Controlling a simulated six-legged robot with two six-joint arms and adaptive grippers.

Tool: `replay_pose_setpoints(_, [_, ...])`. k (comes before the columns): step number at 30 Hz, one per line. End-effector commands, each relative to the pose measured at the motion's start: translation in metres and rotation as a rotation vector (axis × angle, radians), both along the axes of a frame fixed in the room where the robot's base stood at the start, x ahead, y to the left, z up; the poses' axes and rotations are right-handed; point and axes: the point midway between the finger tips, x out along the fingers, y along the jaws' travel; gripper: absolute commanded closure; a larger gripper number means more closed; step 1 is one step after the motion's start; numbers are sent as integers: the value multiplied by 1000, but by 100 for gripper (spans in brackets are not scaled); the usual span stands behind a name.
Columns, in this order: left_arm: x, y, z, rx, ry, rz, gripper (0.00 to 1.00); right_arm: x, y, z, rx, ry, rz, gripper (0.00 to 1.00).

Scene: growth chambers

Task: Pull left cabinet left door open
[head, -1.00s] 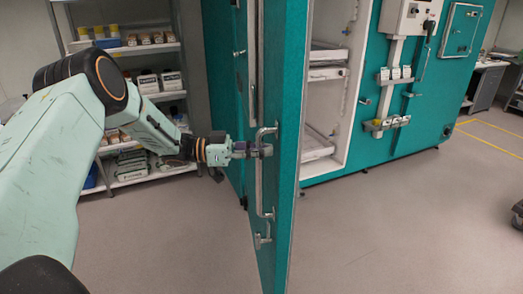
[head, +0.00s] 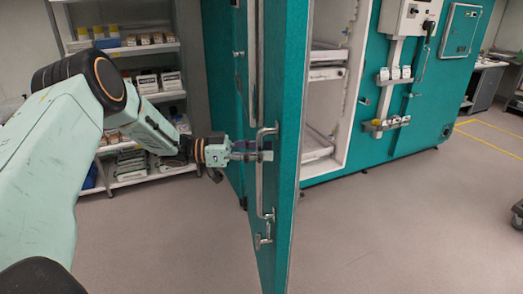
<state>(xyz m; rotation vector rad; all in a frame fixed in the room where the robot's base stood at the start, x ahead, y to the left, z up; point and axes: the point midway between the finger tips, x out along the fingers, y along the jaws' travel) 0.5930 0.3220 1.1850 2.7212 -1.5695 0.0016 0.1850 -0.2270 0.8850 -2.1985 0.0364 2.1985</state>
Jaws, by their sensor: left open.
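The teal left door (head: 289,150) stands swung well open toward me, seen nearly edge-on in the middle of the head view. Its long metal handle (head: 260,180) runs upright along the door's left face. My left gripper (head: 262,150) is open at the upper bend of the handle; its fingers overlap the handle in the picture, and I cannot tell whether they touch it. The teal cabinet (head: 420,120) stands behind, with its white interior and shelves (head: 323,140) visible through the opening. My right gripper is not in view.
A white shelf rack (head: 145,97) with boxes and bottles stands behind my left arm. A control box (head: 414,18) and holders are on the cabinet front. The grey floor (head: 400,230) at the front right is clear, with a dark cart (head: 517,218) at the right edge.

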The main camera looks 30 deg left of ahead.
Motion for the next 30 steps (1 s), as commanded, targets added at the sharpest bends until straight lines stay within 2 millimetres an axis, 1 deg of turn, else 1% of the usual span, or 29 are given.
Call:
replay_pose_setpoints(5, [0, 0, 0, 0, 0, 0, 60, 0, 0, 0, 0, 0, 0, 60])
replay_pose_setpoints(8, [-3, 5, 0, -1, -1, 0, 60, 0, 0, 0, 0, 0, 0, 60])
replay_pose_setpoints(11, [-9, 16, 0, -2, -1, 3, 60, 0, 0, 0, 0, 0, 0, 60])
replay_pose_setpoints(21, [-43, 76, 0, -1, -3, 4, 60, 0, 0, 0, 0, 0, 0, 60])
replay_pose_setpoints(27, [-56, 97, 0, 0, -1, 2, 60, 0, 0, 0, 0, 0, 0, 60])
replay_pose_setpoints(30, [-59, 102, 0, 0, 0, 0, 60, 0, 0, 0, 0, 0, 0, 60])
